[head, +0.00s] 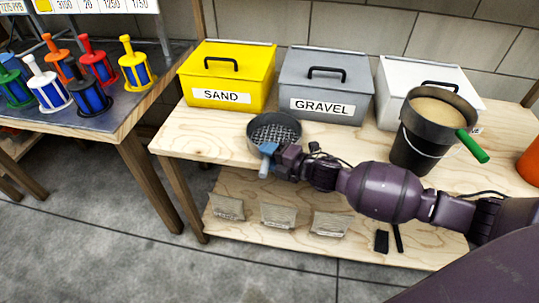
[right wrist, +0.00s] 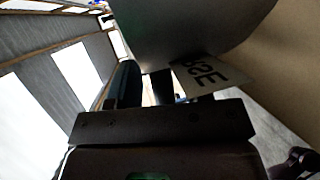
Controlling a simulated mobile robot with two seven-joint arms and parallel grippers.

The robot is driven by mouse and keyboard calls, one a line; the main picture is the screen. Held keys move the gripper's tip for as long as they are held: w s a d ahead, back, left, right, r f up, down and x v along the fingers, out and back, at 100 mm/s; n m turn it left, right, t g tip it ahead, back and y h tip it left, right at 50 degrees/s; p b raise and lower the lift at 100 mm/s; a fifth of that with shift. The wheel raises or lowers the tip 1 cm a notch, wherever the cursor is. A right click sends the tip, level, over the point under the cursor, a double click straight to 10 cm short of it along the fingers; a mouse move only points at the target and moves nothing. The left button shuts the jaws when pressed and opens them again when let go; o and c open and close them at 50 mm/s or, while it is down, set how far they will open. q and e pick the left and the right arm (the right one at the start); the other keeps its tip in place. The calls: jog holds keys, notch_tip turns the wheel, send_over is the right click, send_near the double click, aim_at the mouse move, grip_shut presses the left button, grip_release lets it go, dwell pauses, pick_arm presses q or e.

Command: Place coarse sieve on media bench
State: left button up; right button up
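The coarse sieve (head: 274,133) is a round grey pan with an open mesh, at the front edge of the wooden media bench (head: 190,135), before the yellow and grey bins. Its blue handle (head: 264,170) points to the front. My right gripper (head: 270,152) is at the handle and appears shut on it; the fingertips are partly hidden. In the right wrist view the sieve wall (right wrist: 190,30) is close above the fingers, with a label (right wrist: 197,77) reading partly "RSE". I cannot tell whether the sieve touches the bench. My left gripper is not in view.
Yellow SAND (head: 225,75), grey GRAVEL (head: 322,85) and white (head: 400,80) lidded bins line the bench back. A green-handled sieve (head: 440,108) rests on a black bucket (head: 410,150). Coloured filter models stand on the left table (head: 110,120). Bench room is clear between sieve and bucket.

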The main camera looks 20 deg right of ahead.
dwell(0.3)
jog(key=shift+r, duration=0.1)
jog(key=shift+s+d, duration=0.15)
jog(key=shift+s, duration=0.1)
jog(key=p+v, duration=0.2)
jog(key=v, duration=0.9)
jog(key=shift+s+r, duration=0.15)
jog(key=shift+s, duration=0.05)
jog(key=s+f+m+g+h, duration=0.1)
jog(key=s+f+m+h, duration=0.3)
jog(key=s+m, duration=0.7)
jog(key=s+f+m+g+h, duration=0.1)
jog(key=s+f+m+h, duration=0.3)
jog(key=s+f+m, duration=0.3)
jog(key=shift+s+a+m+h, duration=0.25)
jog(key=shift+s+m+h, duration=0.15)
jog(key=shift+s+m, duration=2)
jog(key=shift+w+m, duration=0.5)
jog(key=shift+w, duration=0.05)
